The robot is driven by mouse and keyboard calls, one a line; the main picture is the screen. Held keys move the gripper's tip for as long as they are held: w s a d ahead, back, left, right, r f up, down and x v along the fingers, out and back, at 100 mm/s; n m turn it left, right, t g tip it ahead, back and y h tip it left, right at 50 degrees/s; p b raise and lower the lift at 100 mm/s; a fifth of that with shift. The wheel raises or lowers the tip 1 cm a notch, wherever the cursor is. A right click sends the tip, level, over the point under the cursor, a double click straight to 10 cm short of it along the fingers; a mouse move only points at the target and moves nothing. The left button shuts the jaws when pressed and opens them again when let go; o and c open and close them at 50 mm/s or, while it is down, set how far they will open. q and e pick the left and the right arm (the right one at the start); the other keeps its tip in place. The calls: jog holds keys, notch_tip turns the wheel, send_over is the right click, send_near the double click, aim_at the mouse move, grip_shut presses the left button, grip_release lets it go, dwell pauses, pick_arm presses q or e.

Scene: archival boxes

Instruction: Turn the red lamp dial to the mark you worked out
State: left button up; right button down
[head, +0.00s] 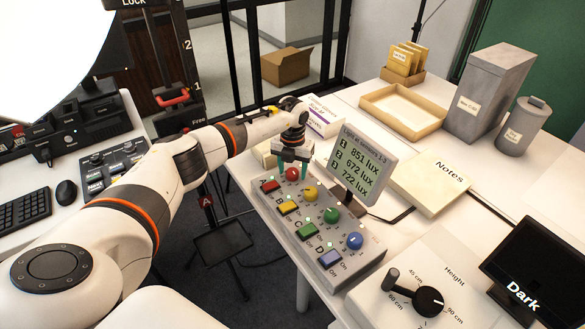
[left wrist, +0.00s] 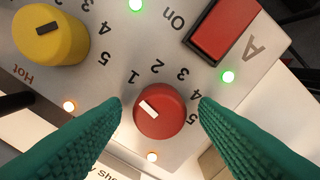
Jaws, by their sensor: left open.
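The red lamp dial (head: 292,173) is at the far end of the grey control panel (head: 352,268), beside the red switch marked A (head: 270,185). In the left wrist view the red dial (left wrist: 168,118) has a white pointer aimed to the upper left, on the side of the 1; marks 1 to 5 arc around it. My left gripper (head: 291,163) is over the dial from above. Its green fingers (left wrist: 159,104) are open, one on each side of the dial, with visible gaps. The display (head: 358,168) reads 651, 672 and 722 lux. My right gripper is not in view.
Yellow (head: 310,193), green (head: 331,215) and blue (head: 354,241) dials run down the panel, near coloured switches. A Notes board (head: 432,181), an open tray (head: 403,110) and a height dial (head: 429,301) are on the table. A dark screen (head: 540,268) reads Dark.

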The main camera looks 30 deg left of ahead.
aim_at(292, 171)
pick_arm(q)
notch_tip(292, 171, up, 12)
jog(key=b, duration=0.1)
jog(key=shift+f, duration=0.1)
dwell(0.7)
